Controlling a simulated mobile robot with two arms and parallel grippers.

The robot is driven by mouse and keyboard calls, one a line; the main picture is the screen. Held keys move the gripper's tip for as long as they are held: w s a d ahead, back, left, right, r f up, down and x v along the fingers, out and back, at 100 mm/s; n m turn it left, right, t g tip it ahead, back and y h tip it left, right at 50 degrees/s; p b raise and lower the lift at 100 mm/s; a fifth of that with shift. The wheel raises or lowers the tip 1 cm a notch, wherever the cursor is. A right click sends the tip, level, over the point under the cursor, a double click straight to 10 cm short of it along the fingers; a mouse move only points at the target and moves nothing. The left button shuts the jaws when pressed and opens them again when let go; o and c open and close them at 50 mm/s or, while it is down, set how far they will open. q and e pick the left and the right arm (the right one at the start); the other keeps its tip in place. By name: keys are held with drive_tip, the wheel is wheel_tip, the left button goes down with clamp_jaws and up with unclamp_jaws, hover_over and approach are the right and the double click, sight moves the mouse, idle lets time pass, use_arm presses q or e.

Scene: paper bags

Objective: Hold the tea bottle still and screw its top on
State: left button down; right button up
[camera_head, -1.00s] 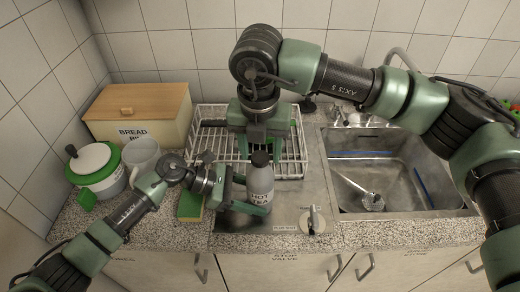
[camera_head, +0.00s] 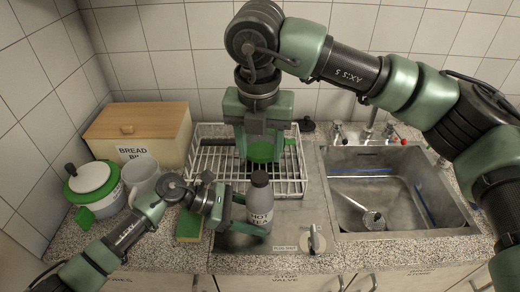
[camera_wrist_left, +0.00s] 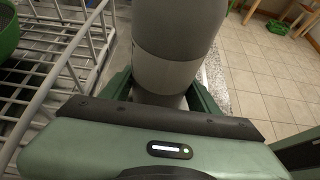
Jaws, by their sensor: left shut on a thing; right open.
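The tea bottle (camera_head: 260,213), grey with a pale "HOT TEA" label, stands upright on the metal drainboard in front of the dish rack. Its dark top (camera_head: 260,178) sits at the bottle's upper end; I cannot tell how tight it is. My left gripper (camera_head: 252,214) is shut around the bottle's body from the left. The left wrist view shows the bottle (camera_wrist_left: 175,60) between the fingers, its top out of frame. My right gripper (camera_head: 261,148) points down, open and empty, above and apart from the top.
A white wire dish rack (camera_head: 210,160) with a green item stands behind the bottle.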

wheel_tip(320, 180, up, 11)
drive_tip(key=s, duration=0.1)
drive_tip(key=shift+s+a+r, duration=0.15)
drive_tip(key=shift+s, duration=0.05)
use_arm(q)
drive_tip(key=shift+c, duration=1.5)
unclamp_jaws()
drive_tip(key=shift+a, duration=0.1)
drive_tip(key=v, duration=1.2)
